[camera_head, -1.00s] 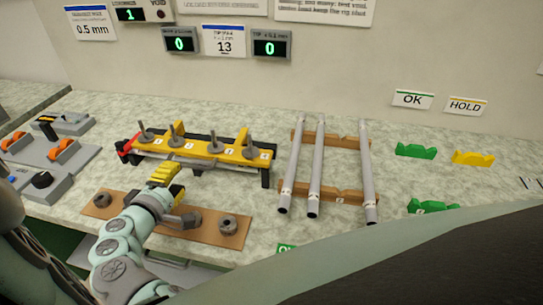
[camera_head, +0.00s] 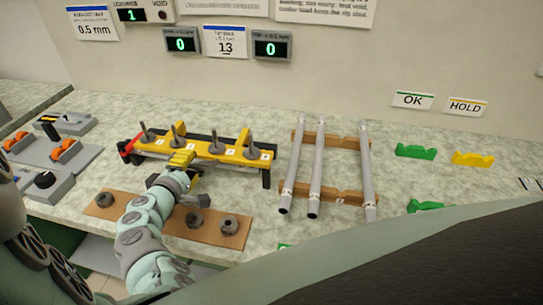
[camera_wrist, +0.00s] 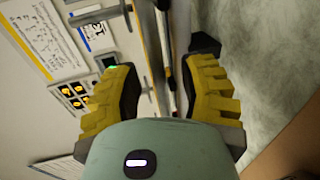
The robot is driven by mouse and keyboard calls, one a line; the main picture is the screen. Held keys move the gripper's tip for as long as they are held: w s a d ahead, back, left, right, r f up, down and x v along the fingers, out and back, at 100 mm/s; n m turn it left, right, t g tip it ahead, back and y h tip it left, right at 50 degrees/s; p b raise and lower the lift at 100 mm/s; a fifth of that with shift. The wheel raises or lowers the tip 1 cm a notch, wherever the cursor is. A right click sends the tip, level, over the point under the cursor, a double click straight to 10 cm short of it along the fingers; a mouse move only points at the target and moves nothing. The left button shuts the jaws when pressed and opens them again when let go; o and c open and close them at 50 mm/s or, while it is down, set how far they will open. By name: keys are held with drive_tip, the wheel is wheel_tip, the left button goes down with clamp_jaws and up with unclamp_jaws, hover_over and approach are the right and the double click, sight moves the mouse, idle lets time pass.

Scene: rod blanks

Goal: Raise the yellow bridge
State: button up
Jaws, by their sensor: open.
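The yellow bridge (camera_head: 232,150) is a long yellow bar with number labels. It lies along a dark frame (camera_head: 267,178) on the bench, with several grey pegs and weights on it. A red piece (camera_head: 127,147) sits at the frame's left end. My gripper (camera_head: 182,158) is at the near side of the bridge, left of its middle, and hides part of it. In the wrist view my gripper (camera_wrist: 162,85) has its two yellow ribbed fingers apart, with nothing clearly between them. Edges of the frame run past between the fingers. I cannot tell whether the fingers touch the bridge.
A brown board (camera_head: 170,238) with grey rings lies in front. Three grey rods (camera_head: 317,170) rest on wooden racks (camera_head: 335,192) to the right. Green (camera_head: 415,151) and yellow (camera_head: 473,158) cradles stand farther right. A control panel (camera_head: 50,185) is at left.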

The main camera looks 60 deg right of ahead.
clamp_jaws()
idle(0.4)
